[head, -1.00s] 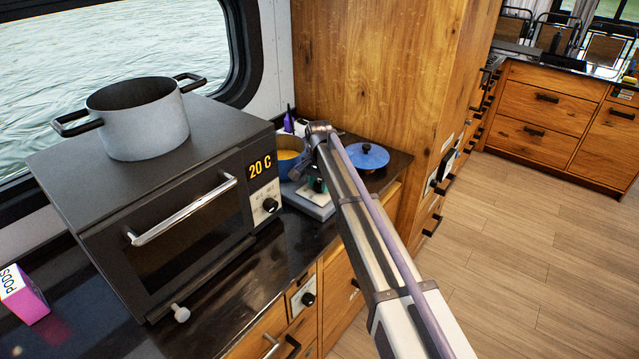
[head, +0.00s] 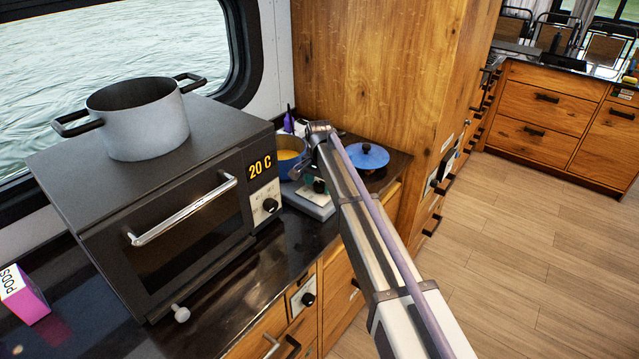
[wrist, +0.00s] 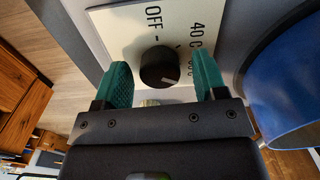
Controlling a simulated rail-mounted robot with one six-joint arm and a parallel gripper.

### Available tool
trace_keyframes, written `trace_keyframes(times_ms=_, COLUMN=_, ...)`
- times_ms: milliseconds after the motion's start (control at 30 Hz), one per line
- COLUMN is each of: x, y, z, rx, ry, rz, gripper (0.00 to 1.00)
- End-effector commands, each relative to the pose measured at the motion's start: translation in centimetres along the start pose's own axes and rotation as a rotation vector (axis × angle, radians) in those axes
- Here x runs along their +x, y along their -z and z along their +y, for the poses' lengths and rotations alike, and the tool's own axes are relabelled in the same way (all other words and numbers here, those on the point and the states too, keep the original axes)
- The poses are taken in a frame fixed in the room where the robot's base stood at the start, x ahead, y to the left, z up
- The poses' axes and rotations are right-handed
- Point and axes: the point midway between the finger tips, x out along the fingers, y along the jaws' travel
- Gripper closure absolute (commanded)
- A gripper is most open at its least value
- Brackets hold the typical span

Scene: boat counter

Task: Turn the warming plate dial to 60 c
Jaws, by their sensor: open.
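The warming plate (head: 316,208) is a light grey unit on the counter, partly hidden behind my arm in the head view. In the wrist view its pale label panel (wrist: 128,24) reads OFF and 40 C, with a further mark, apparently 60 C, partly covered by the right finger. The black round dial (wrist: 159,67) sits between my gripper's two teal fingertips (wrist: 160,72). The fingers are open, with a visible gap on each side of the dial. The dial's pointer setting is hard to read.
A blue pot (wrist: 292,85) stands close to the right finger. A dark oven (head: 190,235) showing 20 C, with its own knob (head: 269,206), stands left of the plate and bears a grey pot (head: 140,130). A blue lid (head: 367,157) lies behind my arm.

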Motion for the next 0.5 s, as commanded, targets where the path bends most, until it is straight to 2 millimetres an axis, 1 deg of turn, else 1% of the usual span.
trace_keyframes(times_ms=167, x=-2.7, y=0.0, z=0.0, rx=0.0, ry=0.0, rz=0.0, gripper=0.35)
trace_keyframes(times_ms=400, x=-8.8, y=0.0, z=0.0, rx=0.0, ry=0.0, rz=0.0, gripper=0.35)
trace_keyframes(times_ms=500, x=-10.5, y=0.0, z=0.0, rx=0.0, ry=0.0, rz=0.0, gripper=0.35)
